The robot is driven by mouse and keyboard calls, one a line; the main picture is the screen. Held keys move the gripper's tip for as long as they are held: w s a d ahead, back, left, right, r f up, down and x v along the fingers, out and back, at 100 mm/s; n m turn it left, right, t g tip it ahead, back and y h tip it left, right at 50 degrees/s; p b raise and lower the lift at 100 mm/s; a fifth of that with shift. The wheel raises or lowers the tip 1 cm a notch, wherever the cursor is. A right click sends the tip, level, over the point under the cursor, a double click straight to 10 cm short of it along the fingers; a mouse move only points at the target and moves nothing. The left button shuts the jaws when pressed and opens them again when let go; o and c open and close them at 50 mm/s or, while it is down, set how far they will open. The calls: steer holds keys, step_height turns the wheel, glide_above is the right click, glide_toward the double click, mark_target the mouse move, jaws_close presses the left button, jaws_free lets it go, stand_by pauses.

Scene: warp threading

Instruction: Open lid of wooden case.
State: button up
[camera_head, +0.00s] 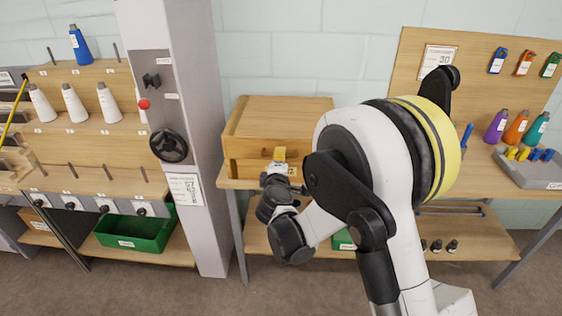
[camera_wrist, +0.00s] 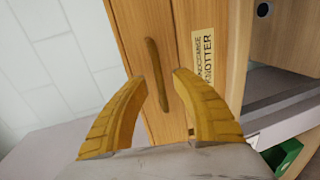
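The wooden case (camera_head: 277,117) stands on the left end of the workbench in the head view, its lid down. My gripper (camera_head: 279,155) is in front of the case's front face. In the wrist view the case front (camera_wrist: 148,25) fills the middle, with a long wooden handle (camera_wrist: 157,75) and a printed label (camera_wrist: 204,58), partly hidden by a finger. My gripper's yellow fingers (camera_wrist: 154,74) are open, one on each side of the handle and apart from it. How far the fingertips are from the case front is hard to tell.
A grey column (camera_head: 180,110) with a black handwheel stands close to the left of the case. A wooden pegboard (camera_head: 485,75) and a grey tray (camera_head: 530,170) are at the right of the bench. A green bin (camera_head: 135,232) sits on the lower left shelf.

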steer(key=shift+x, duration=0.85)
jaws_close()
steer(key=shift+r, duration=0.15)
